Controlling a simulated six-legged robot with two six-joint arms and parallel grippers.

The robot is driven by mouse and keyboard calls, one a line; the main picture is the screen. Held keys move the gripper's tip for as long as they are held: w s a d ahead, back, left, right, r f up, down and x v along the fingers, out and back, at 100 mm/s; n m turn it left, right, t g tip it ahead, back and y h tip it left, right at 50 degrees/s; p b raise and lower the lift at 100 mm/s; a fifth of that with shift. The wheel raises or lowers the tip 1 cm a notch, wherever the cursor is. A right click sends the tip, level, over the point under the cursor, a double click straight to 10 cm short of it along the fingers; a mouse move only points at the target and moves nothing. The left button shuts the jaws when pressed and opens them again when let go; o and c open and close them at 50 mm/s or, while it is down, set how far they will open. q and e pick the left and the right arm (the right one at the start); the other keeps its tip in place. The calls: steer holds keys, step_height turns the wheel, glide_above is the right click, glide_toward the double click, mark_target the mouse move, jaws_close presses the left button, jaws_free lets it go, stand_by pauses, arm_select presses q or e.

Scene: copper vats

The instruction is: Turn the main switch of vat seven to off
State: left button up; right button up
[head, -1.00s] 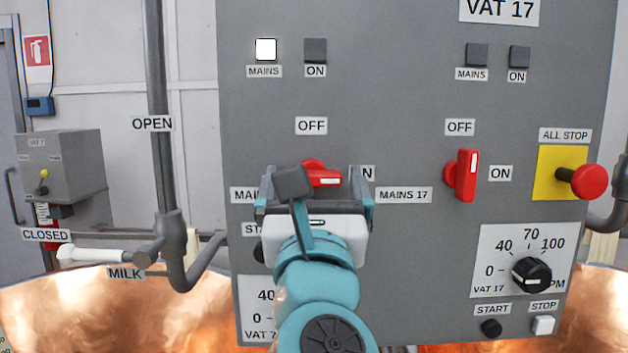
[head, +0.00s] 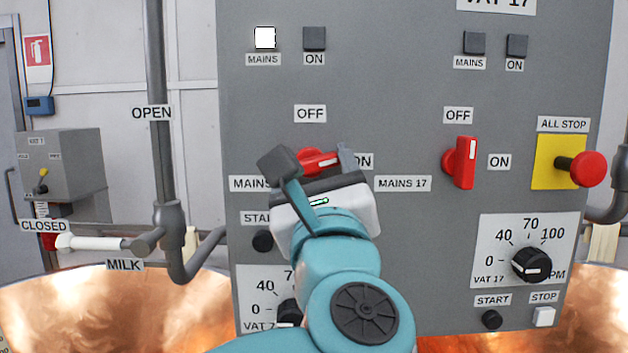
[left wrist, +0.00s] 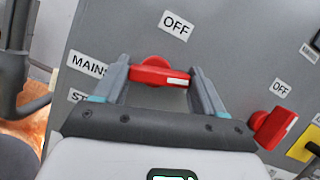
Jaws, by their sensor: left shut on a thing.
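The red main switch (head: 320,161) on the left half of the grey panel has its white-marked end toward ON, tilted a little upward. It also shows in the left wrist view (left wrist: 158,74), between the fingers. The OFF label (head: 310,114) is above it; the ON label is partly covered. My left gripper (head: 313,159) is shut on the switch handle, its wrist rolled. The MAINS lamp (head: 265,38) above is lit white; the ON lamp (head: 314,39) beside it is dark. My right gripper is not in view.
The similar red MAINS 17 switch (head: 461,162) stands upright to the right. Beyond it are the red ALL STOP button (head: 588,169) and a black dial (head: 531,265). A pipe with a white-handled valve (head: 95,242) is at left, before copper vats (head: 90,305).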

arm_select(q)
steer(key=n+y, duration=0.1)
steer(key=n, duration=0.3)
steer(key=shift+d+g+y, duration=0.15)
steer(key=shift+g+y, duration=0.25)
steer(key=n+g+y, duration=0.1)
steer(key=n, duration=0.2)
steer(key=shift+n, duration=0.3)
steer(key=n, duration=0.2)
steer(key=n+g+y+p, duration=0.1)
steer(key=n, duration=0.1)
steer(key=n+g, duration=0.1)
steer(key=n, duration=0.1)
steer(key=shift+r, duration=0.25)
steer(key=shift+n+g+p, duration=0.55)
steer(key=shift+n+g, duration=0.35)
steer(key=shift+n, duration=1.1)
steer(key=o, duration=1)
steer(key=shift+o, duration=0.2)
steer(key=shift+s, duration=0.15)
